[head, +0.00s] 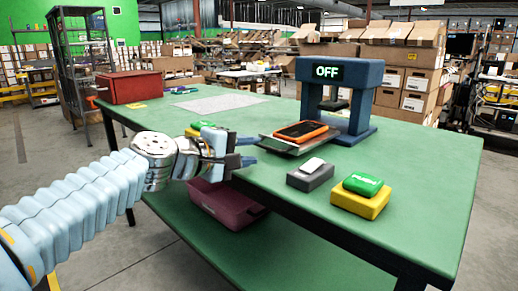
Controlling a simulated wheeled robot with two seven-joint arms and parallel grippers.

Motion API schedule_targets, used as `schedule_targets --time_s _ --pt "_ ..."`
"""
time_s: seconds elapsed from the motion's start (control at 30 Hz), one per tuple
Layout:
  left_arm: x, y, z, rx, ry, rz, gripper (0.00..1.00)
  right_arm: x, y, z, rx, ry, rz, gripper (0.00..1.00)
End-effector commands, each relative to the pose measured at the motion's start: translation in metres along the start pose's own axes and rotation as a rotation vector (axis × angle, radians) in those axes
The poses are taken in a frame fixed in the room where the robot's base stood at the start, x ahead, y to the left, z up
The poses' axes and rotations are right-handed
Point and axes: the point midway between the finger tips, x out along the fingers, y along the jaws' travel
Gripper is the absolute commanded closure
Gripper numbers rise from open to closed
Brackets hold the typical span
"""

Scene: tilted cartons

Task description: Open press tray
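The blue press (362,95) stands at the back right of the green table, with OFF lit on its display. Its grey tray (285,148) sticks out in front, toward the left. An orange-rimmed device with a dark top (300,131) lies on the tray. My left gripper (254,151) is just left of the tray's outer edge. Its dark blue fingers are apart, with nothing seen between them. I cannot tell whether a fingertip touches the tray. My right gripper is not in view.
A grey box with a white rocker (312,165) and a yellow block (360,203) with a green button (362,184) stand near the front edge. A red box (128,87) and a grey mat (218,103) lie farther back. A dark red bin (228,205) sits on the lower shelf.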

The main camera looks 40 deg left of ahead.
Motion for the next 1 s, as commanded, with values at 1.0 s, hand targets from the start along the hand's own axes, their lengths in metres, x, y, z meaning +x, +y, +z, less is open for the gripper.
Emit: schedule_targets --time_s 1.0 --pt "-0.093 -0.001 0.0 0.0 0.0 -0.001 0.64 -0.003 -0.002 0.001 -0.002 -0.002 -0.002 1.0"
